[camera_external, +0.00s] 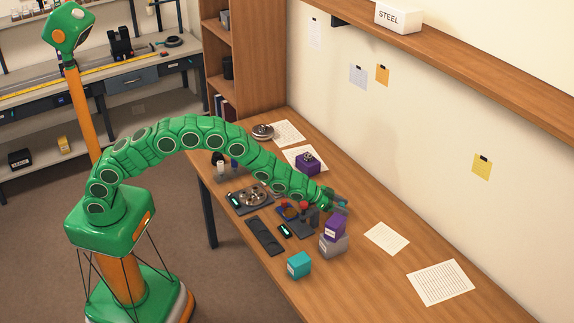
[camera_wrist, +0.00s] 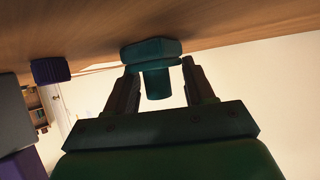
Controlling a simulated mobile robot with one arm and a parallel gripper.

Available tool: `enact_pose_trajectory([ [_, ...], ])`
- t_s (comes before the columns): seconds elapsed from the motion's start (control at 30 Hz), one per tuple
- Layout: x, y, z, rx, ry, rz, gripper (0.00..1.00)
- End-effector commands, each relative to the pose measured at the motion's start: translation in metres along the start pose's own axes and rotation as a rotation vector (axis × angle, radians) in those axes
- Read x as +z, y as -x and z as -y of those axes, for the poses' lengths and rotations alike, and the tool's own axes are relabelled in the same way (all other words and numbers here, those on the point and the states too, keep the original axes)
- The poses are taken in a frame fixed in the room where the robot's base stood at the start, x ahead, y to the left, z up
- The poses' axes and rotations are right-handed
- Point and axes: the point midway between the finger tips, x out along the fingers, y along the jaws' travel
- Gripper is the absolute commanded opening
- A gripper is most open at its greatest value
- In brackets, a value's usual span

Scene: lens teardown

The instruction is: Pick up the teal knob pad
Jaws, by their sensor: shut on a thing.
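The teal knob pad (camera_wrist: 152,50) has a wide flat body and a narrower round knob (camera_wrist: 157,84). In the wrist view it sits at the tips of my gripper (camera_wrist: 160,72), with the knob between the two fingers. My gripper is shut on it. In the external view my gripper (camera_external: 338,201) is low over the right part of the bench, and only a small bit of teal (camera_external: 343,206) shows there. I cannot tell whether the pad touches the wooden bench top (camera_external: 365,207).
A purple block (camera_external: 335,228) stands on a grey block (camera_external: 333,246) just in front of my gripper. A teal cube (camera_external: 299,265) sits near the front edge. Another purple block (camera_external: 307,166) stands behind my arm. Paper sheets (camera_external: 387,238) lie on the right, where the bench is mostly free.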

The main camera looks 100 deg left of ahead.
Motion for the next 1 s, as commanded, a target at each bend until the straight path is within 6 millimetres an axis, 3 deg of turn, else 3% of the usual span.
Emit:
enact_pose_trajectory([
  [0.13, 0.000, 0.001, 0.000, 0.000, 0.000, 0.001, 0.23],
  [0.27, -0.008, 0.004, 0.000, 0.000, 0.000, 0.000, 0.03],
  [0.43, -0.029, 0.016, 0.000, 0.000, -0.001, -0.002, 0.03],
  [1.0, -0.057, 0.088, -0.006, 0.000, 0.002, -0.001, 0.03],
])
